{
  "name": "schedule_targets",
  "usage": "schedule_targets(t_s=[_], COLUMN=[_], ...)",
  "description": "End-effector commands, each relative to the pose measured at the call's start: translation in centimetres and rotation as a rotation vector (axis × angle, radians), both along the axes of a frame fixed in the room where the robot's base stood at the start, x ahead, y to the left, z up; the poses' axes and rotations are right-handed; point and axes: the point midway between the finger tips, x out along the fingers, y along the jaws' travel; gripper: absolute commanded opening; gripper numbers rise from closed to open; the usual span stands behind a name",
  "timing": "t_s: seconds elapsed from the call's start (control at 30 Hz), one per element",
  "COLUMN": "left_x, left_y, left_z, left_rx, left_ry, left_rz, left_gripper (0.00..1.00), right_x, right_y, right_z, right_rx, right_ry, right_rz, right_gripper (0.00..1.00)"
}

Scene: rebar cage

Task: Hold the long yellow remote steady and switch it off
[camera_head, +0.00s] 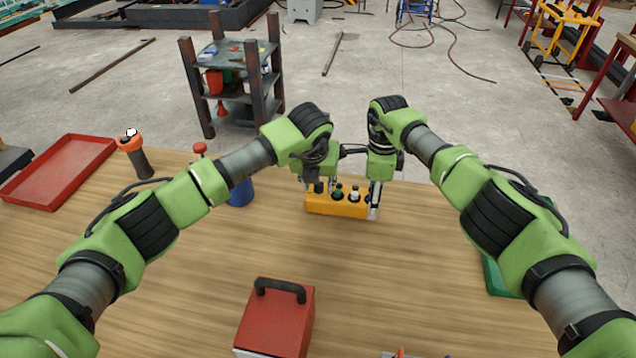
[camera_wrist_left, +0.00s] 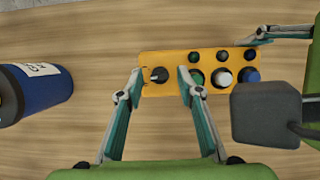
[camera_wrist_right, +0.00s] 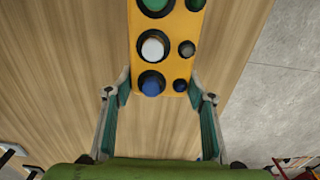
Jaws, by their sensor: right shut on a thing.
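The long yellow remote (camera_head: 335,206) lies on the wooden table, with green, white and blue buttons and a black rotary knob at its left end. The knob (camera_wrist_left: 159,75) shows clearly in the left wrist view. My left gripper (camera_wrist_left: 160,82) is open over that end, one finger on each side of the knob with gaps beside it. My right gripper (camera_wrist_right: 159,84) is shut on the remote's other end, beside the blue button (camera_wrist_right: 151,85). In the head view the grippers hide part of the remote.
A blue can (camera_head: 240,193) stands left of the remote. A red box with a black handle (camera_head: 275,320) is at the near edge. A red tray (camera_head: 60,170) and an orange-topped flashlight (camera_head: 135,155) are at the left. A green tray (camera_head: 497,277) is at the right, partly under my arm.

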Motion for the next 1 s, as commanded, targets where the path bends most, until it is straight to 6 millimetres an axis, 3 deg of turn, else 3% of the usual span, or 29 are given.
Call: schedule_targets(t_s=[0.6, 1.0], left_x=[-3.9, -4.4], left_y=[0.4, 0.5], left_z=[9.9, 10.9], left_rx=[-0.001, 0.0], left_ry=[-0.002, 0.0], left_rz=[0.001, 0.001], left_gripper=[0.34, 0.34], right_x=[0.0, 0.0], right_y=[0.0, 0.0], right_z=[0.0, 0.0], right_rx=[0.0, 0.0], right_ry=[-0.001, -0.001], right_rz=[0.001, 0.001], right_gripper=[0.16, 0.16])
